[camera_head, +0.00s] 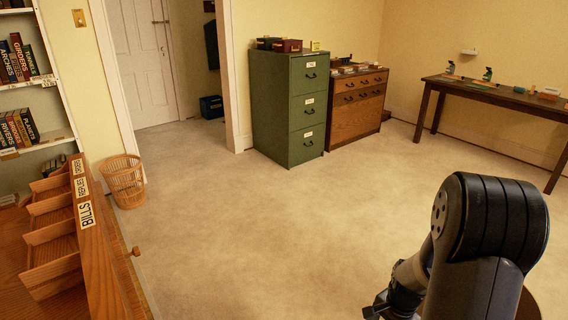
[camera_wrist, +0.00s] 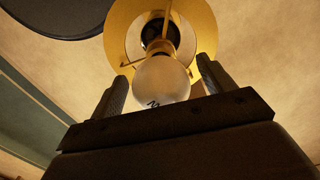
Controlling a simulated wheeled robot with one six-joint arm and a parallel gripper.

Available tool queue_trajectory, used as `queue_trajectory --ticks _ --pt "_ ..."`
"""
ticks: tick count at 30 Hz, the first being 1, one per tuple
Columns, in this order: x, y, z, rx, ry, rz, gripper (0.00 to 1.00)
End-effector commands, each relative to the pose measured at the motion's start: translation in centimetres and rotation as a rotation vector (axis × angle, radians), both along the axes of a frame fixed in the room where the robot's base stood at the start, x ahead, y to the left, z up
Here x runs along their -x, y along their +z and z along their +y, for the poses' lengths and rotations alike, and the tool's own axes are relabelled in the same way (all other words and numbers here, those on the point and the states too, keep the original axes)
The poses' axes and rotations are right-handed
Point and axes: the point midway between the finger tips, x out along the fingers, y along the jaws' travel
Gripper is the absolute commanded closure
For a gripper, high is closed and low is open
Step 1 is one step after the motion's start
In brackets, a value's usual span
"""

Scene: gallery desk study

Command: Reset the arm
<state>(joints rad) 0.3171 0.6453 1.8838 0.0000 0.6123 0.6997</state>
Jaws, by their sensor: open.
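My gripper (camera_wrist: 162,67) is open, with its two dark fingers apart in the wrist view. Beyond or between the fingers shows a frosted light bulb (camera_wrist: 161,80) with a small dark marking, inside a brass-coloured ring-shaped lamp shade (camera_wrist: 205,22). The bulb lines up between the fingers, but I cannot tell how far it is from them; no contact is visible. In the head view my dark arm stands bent at the lower right, and its far end is mostly hidden behind its own links.
A wooden desk unit with labelled slots (camera_head: 105,245) stands at left, near a wicker basket (camera_head: 123,181). A green filing cabinet (camera_head: 280,110), wooden drawer chest (camera_head: 357,115) and dark table (camera_head: 490,95) line the back. The carpet (camera_head: 270,220) between is clear.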

Motion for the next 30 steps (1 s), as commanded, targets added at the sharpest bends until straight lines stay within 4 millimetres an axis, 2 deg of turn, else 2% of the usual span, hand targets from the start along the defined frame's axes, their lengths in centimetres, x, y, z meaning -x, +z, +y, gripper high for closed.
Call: queue_trajectory --ticks 1,3,15,30 --pt "0.1 -1.3 0.0 -0.001 0.000 0.006 0.23" --pt "0.1 -2.6 0.0 -0.001 0.000 0.006 0.23" --pt "0.1 -2.2 -0.1 0.000 0.228 0.000 0.23" --pt "0.2 -2.2 -0.1 0.000 0.246 0.000 0.23"
